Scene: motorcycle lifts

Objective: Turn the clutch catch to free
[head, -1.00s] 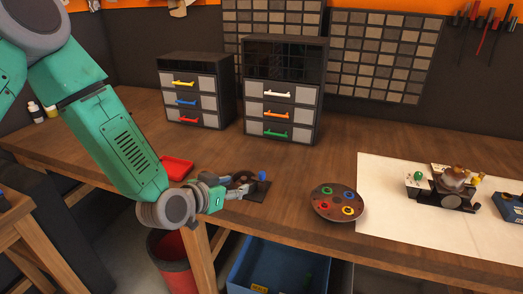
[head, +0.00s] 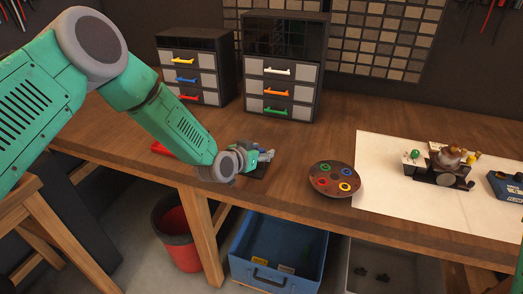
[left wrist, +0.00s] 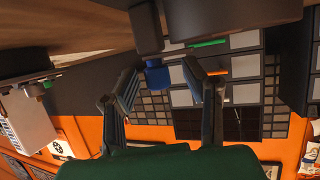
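A small device on a dark base plate (head: 258,173) stands near the table's front edge, mostly hidden in the head view by my left gripper (head: 264,154). In the left wrist view, which is upside down, a blue knob (left wrist: 157,76) on a dark stem (left wrist: 146,28) shows between the two fingers of the left gripper (left wrist: 160,84). The fingers are apart, with a gap on each side of the knob. I take this knobbed part for the clutch catch; no label shows. Its turned position is unclear. My right gripper is out of view.
A round dark tray (head: 335,180) with coloured rings lies right of the device. A mechanism (head: 448,165) sits on a white sheet (head: 385,165). A red tray (head: 163,150) is partly behind my left arm. Drawer cabinets (head: 280,70) stand behind. A blue bin (head: 270,262) is below.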

